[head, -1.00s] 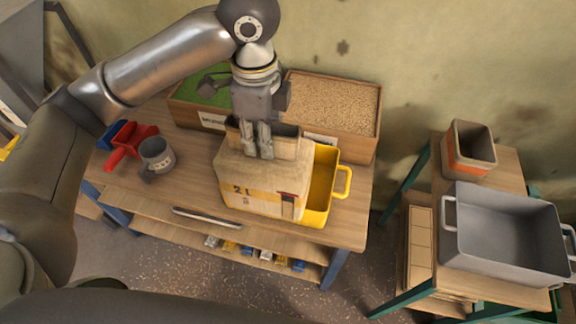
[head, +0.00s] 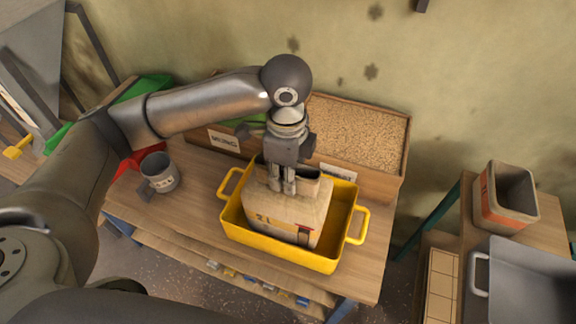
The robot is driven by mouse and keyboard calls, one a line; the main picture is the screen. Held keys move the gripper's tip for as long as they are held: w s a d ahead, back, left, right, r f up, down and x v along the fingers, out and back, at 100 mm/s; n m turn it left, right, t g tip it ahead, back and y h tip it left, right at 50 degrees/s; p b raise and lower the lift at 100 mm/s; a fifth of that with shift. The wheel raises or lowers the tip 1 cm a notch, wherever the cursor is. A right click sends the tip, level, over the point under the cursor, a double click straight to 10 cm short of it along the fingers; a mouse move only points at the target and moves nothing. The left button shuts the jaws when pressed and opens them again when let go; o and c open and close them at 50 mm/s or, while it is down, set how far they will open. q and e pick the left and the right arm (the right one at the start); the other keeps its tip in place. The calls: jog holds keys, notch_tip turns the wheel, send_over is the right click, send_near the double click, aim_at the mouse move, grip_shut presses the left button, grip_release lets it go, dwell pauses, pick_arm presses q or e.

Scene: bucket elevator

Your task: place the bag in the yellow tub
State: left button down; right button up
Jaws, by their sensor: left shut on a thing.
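The beige bag (head: 287,211) stands upright inside the yellow tub (head: 335,260) on the wooden table. Its lower part is hidden behind the tub's front wall, so I cannot tell whether it touches the tub's floor. My left gripper (head: 289,186) comes down from above and is shut on the bag's top edge. The tub has a handle at each end, and free space shows inside it to the right of the bag. My right gripper is not in view.
A grey mug (head: 161,172) and a red scoop (head: 130,163) are left of the tub. A wooden bin of grain (head: 357,130) stands close behind it. On the right, a side table holds a grey tub (head: 525,285) and an orange-banded container (head: 505,196).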

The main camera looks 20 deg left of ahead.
pick_arm(q)
jog(key=shift+w+f, duration=0.1)
jog(key=shift+f, duration=0.6)
jog(key=shift+f+p, duration=0.3)
jog(key=shift+f, duration=1.2)
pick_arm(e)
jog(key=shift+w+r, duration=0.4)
pick_arm(q)
jog(key=c, duration=1.1)
grip_release()
jog(key=shift+f, duration=0.2)
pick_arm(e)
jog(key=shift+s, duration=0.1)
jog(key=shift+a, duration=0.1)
pick_arm(q)
notch_tip(320, 180, up, 11)
jog(key=shift+d+f+b, duration=0.1)
jog(key=shift+b, duration=0.7)
jog(key=shift+r, duration=0.75)
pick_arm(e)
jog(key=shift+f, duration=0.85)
